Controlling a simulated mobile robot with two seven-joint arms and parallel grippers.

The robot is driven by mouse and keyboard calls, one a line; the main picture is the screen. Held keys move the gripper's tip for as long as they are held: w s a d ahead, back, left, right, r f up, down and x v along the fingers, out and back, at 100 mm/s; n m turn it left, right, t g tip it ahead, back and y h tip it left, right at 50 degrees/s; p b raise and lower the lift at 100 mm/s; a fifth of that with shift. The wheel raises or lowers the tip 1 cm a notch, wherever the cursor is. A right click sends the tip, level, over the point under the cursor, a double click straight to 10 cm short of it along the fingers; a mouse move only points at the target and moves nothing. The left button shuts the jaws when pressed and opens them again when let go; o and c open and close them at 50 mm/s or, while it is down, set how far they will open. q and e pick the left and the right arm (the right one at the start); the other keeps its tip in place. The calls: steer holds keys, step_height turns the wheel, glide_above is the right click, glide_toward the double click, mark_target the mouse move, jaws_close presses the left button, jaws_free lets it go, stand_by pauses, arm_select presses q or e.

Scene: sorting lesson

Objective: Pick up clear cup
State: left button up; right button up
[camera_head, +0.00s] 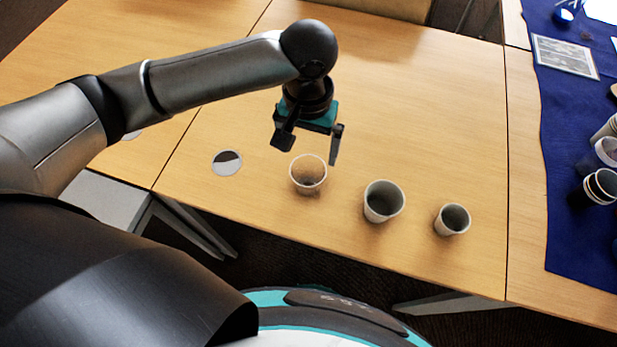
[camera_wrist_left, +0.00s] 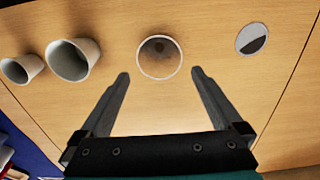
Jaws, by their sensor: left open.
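The clear cup (camera_head: 308,174) stands upright on the wooden table, leftmost of three cups in a row in the head view. My left gripper (camera_head: 309,151) is open and empty above and just behind the clear cup. In the left wrist view, the clear cup (camera_wrist_left: 159,57) is seen from above, ahead of the two fingertips of my left gripper (camera_wrist_left: 160,73) and roughly centred between them. No contact with the cup shows. My right gripper is in neither view.
A white cup (camera_head: 383,201) and a smaller white cup (camera_head: 452,219) stand to the right of the clear cup. A round table insert (camera_head: 227,163) lies to its left. A blue cloth (camera_head: 575,130) with stacked cups (camera_head: 600,186) is at the far right.

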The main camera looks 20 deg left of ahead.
arm_select(q)
steer(key=b, duration=0.1)
glide_toward(308, 174)
steer(key=shift+s+d+f, duration=0.2)
steer(key=shift+s, duration=0.3)
steer(key=shift+s+d+f, duration=0.15)
steer(key=shift+s+f, duration=0.05)
steer(key=shift+s, duration=0.25)
steer(key=f+b, duration=0.2)
steer(key=f, duration=0.1)
steer(key=shift+s+f, duration=0.1)
steer(key=shift+s, duration=0.1)
steer(key=shift+f+b, duration=0.3)
steer(key=shift+f, duration=0.6)
steer(key=shift+r, duration=0.1)
steer(key=c, duration=1.1)
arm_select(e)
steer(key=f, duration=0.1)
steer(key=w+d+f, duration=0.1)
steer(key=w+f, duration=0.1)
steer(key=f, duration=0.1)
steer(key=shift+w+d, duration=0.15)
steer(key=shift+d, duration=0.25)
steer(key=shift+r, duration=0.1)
